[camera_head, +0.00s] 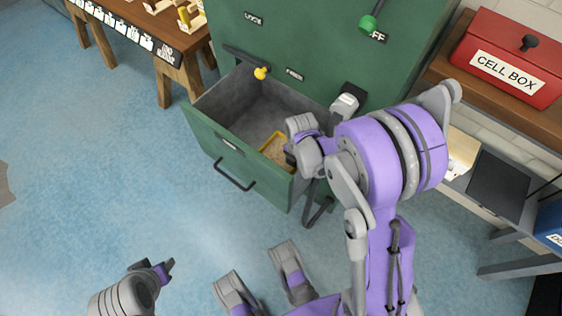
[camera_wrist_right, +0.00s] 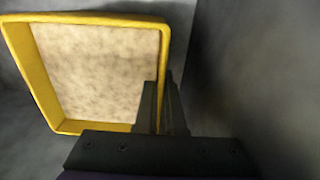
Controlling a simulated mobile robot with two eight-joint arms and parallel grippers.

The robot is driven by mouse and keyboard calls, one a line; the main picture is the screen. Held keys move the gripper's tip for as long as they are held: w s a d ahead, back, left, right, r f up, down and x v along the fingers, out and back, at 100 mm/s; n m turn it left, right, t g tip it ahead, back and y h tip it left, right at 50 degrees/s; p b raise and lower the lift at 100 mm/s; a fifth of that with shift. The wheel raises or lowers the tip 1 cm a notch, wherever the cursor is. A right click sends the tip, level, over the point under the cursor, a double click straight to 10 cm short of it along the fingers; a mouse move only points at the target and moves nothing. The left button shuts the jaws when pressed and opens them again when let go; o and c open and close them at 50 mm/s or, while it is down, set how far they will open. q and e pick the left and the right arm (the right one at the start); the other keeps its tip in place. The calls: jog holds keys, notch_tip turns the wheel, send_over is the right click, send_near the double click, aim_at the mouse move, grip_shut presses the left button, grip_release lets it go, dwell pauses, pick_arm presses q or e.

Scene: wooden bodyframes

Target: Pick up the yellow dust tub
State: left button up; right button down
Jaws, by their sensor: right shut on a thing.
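The yellow dust tub (camera_head: 274,147) is in the open green drawer, partly hidden by my right gripper (camera_head: 290,155). In the right wrist view the tub (camera_wrist_right: 38,78) shows a yellow rim around a pale, speckled inside. The right gripper's fingers (camera_wrist_right: 162,105) are close together at the tub's right rim, shut on it. I cannot tell whether the tub touches the drawer floor. My left gripper (camera_head: 168,268) is at the lower left, over the blue floor and away from the drawer; its jaw gap is not clear.
The drawer (camera_head: 237,165) juts from a green cabinet (camera_head: 310,45); its grey wall is close to the right gripper. A red cell box (camera_head: 507,62) sits on a shelf at the right. A wooden table (camera_head: 160,28) stands at upper left.

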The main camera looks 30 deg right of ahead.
jog(key=shift+r, duration=0.1)
dwell(0.3)
notch_tip(320, 180, up, 18)
jog(key=p, duration=0.5)
